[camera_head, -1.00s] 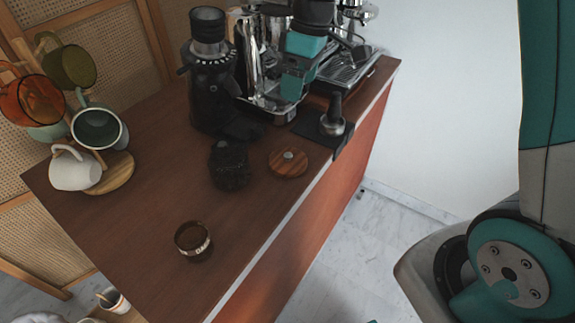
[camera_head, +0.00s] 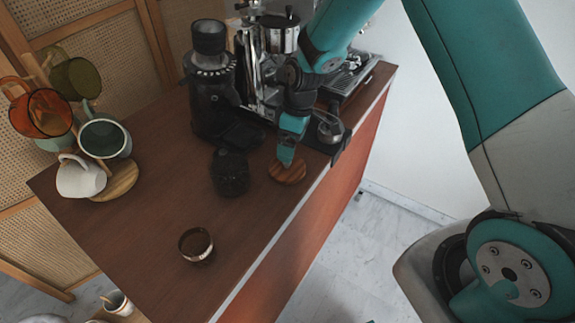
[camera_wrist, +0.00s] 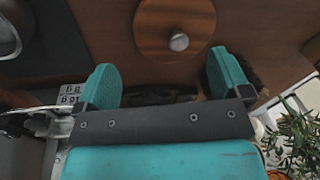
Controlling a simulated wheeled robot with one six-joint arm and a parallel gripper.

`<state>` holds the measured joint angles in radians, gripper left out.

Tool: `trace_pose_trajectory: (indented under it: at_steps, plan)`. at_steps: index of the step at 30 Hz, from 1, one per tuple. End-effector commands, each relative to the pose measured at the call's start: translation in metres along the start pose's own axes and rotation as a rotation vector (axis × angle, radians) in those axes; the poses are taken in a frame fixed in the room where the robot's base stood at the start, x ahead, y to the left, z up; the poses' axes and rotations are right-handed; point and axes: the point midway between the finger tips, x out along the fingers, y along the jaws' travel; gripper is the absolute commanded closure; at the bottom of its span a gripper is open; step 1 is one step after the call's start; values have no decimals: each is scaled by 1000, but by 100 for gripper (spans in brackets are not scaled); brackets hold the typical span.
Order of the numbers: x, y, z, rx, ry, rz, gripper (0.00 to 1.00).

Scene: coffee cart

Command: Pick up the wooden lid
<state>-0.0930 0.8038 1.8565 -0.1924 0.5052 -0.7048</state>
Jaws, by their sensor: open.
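The wooden lid (camera_head: 287,174) is a round striped disc lying flat on the brown counter, near its right edge. In the wrist view the lid (camera_wrist: 160,38) shows at the top centre with its small metal knob (camera_wrist: 179,42). My gripper (camera_head: 288,155) is over the lid in the head view and hides part of it, including the knob. In the wrist view the two teal fingers of my gripper (camera_wrist: 163,82) are apart, with nothing between them. The lid lies beyond the fingertips, roughly in line with the gap.
A black ribbed jar (camera_head: 230,172) stands close to the left of the lid. The tamper (camera_head: 328,130) on its dark mat, the grinder (camera_head: 211,80) and the espresso machine (camera_head: 262,75) are behind. A small round tin (camera_head: 196,244) stands in front. Mugs (camera_head: 81,177) hang at left.

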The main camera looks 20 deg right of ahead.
Motion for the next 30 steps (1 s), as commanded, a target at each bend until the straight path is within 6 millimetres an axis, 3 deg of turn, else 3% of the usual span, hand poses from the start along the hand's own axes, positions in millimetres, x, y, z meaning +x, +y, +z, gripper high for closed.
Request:
trace_pose_trajectory:
  at_steps: [7, 16, 23, 30]
  plan:
    - [34, -2, 2, 0, -3, -3, 5]
    - [42, -1, 2, 0, -1, 0, 5]
    - [42, -1, 2, 0, -1, -1, 55]
    - [42, -1, 3, 1, -1, -1, 58]
